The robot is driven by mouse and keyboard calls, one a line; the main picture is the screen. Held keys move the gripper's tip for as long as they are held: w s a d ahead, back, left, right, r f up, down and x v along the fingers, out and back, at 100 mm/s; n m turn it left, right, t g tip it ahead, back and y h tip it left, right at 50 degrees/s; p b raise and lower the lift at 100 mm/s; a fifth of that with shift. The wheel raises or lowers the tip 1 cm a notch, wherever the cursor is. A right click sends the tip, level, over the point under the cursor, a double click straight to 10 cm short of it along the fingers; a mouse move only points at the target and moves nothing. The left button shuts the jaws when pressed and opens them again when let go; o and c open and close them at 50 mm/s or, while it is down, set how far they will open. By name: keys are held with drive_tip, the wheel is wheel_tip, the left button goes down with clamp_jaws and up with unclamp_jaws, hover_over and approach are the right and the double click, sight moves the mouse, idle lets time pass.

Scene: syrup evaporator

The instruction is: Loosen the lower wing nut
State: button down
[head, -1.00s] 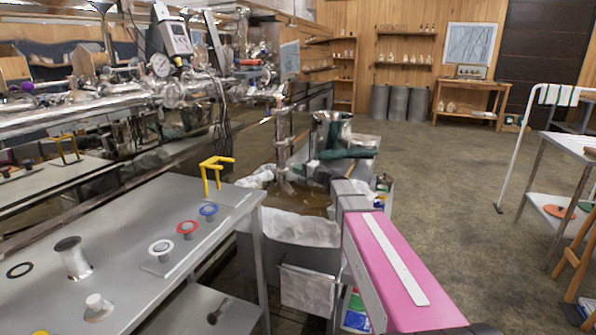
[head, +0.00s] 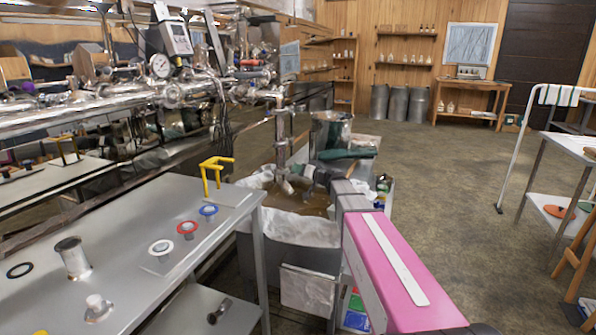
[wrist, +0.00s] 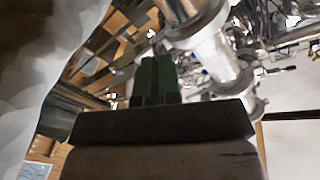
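A shiny vertical pipe (head: 282,140) ends in an elbow above the brown-filled, lined bin in the head view. Pipework with flanged clamp joints (wrist: 215,50) fills the upper right of the wrist view. My gripper (head: 303,172) is beside the lower pipe at its right, partly hidden in the clutter. In the wrist view, the dark green fingers of my gripper (wrist: 156,65) stand close together, left of the pipe. I see nothing held between them. Contact with the pipe cannot be told.
The lined bin (head: 300,228) stands below the pipe. A metal table (head: 120,215) at left carries rings, a short pipe piece and a yellow bracket (head: 212,175). A steel pot (head: 330,132) stands behind my gripper.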

drive_tip(key=shift+n, duration=1.6)
drive_tip(key=c, duration=1.6)
unclamp_jaws()
drive_tip(key=v, duration=1.1)
drive_tip(key=shift+a, duration=0.1)
